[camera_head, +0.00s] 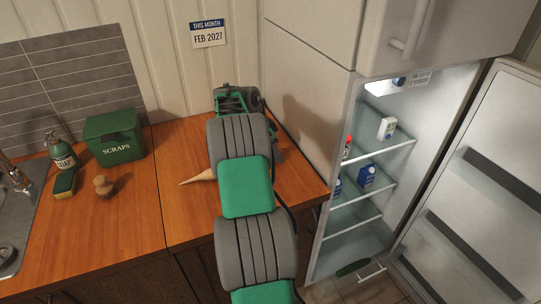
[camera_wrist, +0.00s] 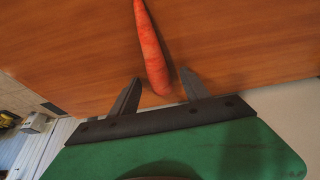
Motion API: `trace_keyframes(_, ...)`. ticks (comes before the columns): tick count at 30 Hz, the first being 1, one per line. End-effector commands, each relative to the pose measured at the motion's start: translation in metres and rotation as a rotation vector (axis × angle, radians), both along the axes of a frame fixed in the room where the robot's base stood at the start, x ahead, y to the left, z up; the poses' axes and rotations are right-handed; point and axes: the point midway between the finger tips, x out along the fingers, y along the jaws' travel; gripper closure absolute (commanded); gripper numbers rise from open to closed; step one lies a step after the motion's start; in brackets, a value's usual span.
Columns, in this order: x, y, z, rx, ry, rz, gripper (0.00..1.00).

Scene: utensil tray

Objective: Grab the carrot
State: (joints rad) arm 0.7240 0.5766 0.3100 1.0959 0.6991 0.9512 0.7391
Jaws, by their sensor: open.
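The carrot (camera_wrist: 151,45) is orange-red and long, and lies on the wooden counter in the wrist view. It runs from the top edge down toward my gripper (camera_wrist: 160,86). My gripper is open, with one dark finger on each side of the carrot's near, thicker end. No contact between the fingers and the carrot shows. In the head view my arm reaches over the counter and hides the fingertips. A pale tan tapered thing (camera_head: 198,178) lies on the counter beside my arm there; I cannot tell whether it is the carrot.
The open fridge (camera_head: 385,143) stands at the right, holding cartons and a bottle. A green scraps bin (camera_head: 114,134), soap bottle (camera_head: 61,155), sponge (camera_head: 64,185) and brush (camera_head: 103,187) stand at the left by the sink. The wooden counter (camera_head: 125,235) is clear at its front left.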

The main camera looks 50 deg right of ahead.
Motion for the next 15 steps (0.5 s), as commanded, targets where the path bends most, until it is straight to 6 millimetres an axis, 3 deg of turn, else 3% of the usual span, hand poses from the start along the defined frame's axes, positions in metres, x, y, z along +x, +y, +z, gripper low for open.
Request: trace_keyframes(15, 0.0010, 0.0010, 0.0004, 0.000, 0.000, 0.002, 0.83)
